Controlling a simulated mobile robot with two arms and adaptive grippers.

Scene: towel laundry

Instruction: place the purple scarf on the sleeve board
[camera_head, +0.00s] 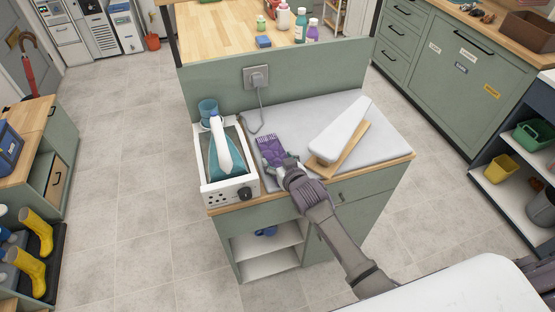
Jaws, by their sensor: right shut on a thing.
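The purple scarf (271,149) is a small folded piece with a fringed edge, at the middle of the counter. My right gripper (281,165) is shut on its near end; the fingertips are small and partly hidden. I cannot tell whether the scarf touches the grey top. The sleeve board (340,130) has a white padded top on a wooden base, stands just right of the scarf, and its top is bare. My left gripper is not in view.
A teal iron (222,158) stands in a white station (242,189) left of the scarf, with a blue cup (208,109) behind. A cord runs to the socket (257,78) on the green back panel. The grey counter top (296,110) is clear behind the scarf.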

